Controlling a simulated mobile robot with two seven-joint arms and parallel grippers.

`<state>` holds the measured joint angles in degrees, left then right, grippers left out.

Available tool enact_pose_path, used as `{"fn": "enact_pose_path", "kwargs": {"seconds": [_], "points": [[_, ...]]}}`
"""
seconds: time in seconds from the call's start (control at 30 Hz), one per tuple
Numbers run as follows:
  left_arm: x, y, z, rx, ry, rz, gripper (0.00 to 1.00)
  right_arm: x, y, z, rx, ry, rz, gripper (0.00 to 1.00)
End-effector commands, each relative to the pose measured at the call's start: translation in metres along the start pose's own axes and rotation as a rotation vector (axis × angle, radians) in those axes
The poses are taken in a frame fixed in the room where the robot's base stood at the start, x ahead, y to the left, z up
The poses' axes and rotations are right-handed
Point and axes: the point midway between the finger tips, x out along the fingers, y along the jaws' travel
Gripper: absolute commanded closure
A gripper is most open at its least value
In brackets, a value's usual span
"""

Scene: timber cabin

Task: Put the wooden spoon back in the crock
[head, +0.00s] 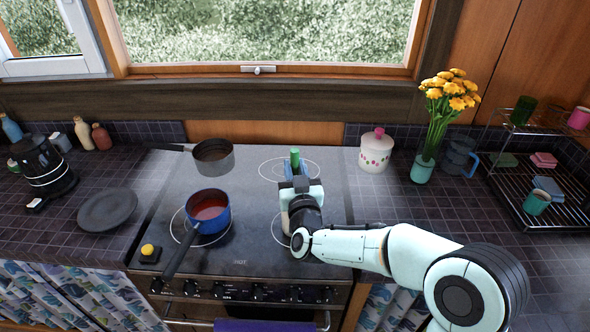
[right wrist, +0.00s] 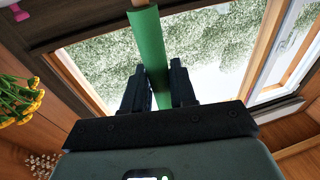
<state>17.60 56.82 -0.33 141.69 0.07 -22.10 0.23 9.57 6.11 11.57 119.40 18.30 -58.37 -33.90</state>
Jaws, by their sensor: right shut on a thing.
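My right gripper (head: 295,175) is over the right side of the stove, shut on an upright green handle (head: 295,154). In the right wrist view the gripper's two dark fingers (right wrist: 160,88) stand on either side of the green handle (right wrist: 149,50). A bit of bare wood (right wrist: 140,3) shows at the handle's end, so it looks like the wooden spoon. The spoon's lower part is hidden behind my gripper and arm. A small pale shape (head: 285,222) shows beside my wrist; I cannot tell what it is. I cannot make out the crock. My left gripper is not in view.
A blue pan of red sauce (head: 209,208) and a grey saucepan (head: 213,152) stand on the stove's left. A white pink-lidded jar (head: 375,154), a flower vase (head: 422,170) and a dish rack (head: 560,222) are to the right. A dark plate (head: 107,209) lies left.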

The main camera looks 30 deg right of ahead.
Motion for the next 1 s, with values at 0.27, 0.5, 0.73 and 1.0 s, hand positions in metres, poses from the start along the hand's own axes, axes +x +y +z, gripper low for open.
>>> {"fn": "enact_pose_path", "kwargs": {"seconds": [0.27, 0.5, 0.73, 1.0], "points": [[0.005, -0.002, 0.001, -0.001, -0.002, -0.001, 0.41, -0.001, 0.0, 0.003, 0.0, 0.0, 0.0, 1.0], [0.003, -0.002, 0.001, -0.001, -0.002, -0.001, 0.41, 0.0, 0.0, 0.002, 0.0, 0.0, 0.0, 0.48], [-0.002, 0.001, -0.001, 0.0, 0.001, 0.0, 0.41, 0.001, 0.0, -0.003, 0.0, 0.0, 0.0, 0.48], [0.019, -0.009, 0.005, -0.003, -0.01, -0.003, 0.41, -0.05, -0.001, 0.001, -0.002, 0.0, -0.003, 0.48]]}}
